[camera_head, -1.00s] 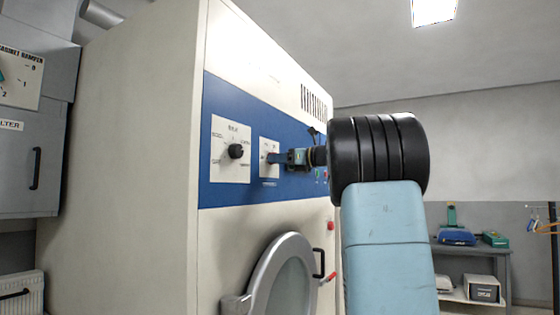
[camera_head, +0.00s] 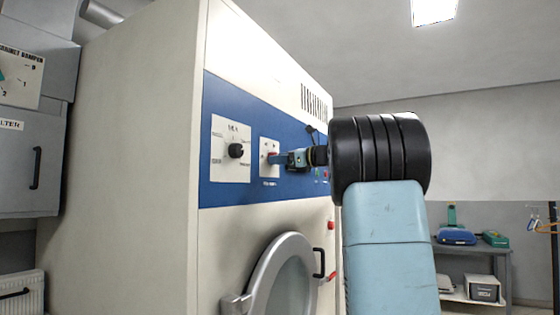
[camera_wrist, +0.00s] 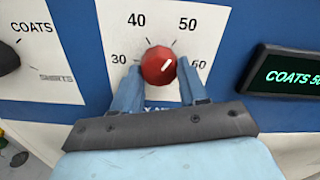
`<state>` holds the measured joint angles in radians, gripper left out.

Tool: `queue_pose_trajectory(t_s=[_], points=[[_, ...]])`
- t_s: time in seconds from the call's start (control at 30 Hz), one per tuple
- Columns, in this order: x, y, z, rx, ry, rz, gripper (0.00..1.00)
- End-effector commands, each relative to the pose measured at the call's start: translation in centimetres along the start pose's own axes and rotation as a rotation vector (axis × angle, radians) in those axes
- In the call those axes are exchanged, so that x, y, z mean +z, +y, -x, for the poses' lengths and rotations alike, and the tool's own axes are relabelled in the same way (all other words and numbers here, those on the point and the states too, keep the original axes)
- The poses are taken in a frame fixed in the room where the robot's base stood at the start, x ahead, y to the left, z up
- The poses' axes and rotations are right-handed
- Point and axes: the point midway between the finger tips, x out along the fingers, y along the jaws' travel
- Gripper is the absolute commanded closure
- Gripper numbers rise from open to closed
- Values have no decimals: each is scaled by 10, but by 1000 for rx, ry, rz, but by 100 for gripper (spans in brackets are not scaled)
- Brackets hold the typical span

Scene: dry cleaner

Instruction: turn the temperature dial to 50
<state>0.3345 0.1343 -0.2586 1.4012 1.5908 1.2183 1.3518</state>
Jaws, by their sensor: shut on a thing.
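The temperature dial is a round red knob (camera_wrist: 157,66) on a white plate (camera_wrist: 113,17) printed 30, 40, 50 and 60. Its white mark is on the right half and slants up and right, roughly between 50 and 60; I cannot tell the exact reading. My gripper (camera_wrist: 158,80) is shut on the knob, with one blue finger on each side. In the head view, my gripper (camera_head: 278,159) reaches the smaller plate (camera_head: 265,146) on the blue band, and the knob is mostly hidden behind the fingers.
A black selector knob (camera_head: 236,151) is left of the dial; it also shows in the wrist view (camera_wrist: 8,58). Right of the dial, a dark display (camera_wrist: 290,75) shows green text, "COATS 5", cut off at the edge. The machine's round door (camera_head: 285,275) is below.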

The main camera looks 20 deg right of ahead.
Motion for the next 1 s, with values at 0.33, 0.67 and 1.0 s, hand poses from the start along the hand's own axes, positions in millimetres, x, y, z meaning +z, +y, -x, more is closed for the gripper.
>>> queue_pose_trajectory(t_s=[0.33,0.67,1.0], points=[[0,0,0,0,0,-1,38],[0,0,1,0,0,-2,32],[0,-1,46,-4,1,-1,32]])
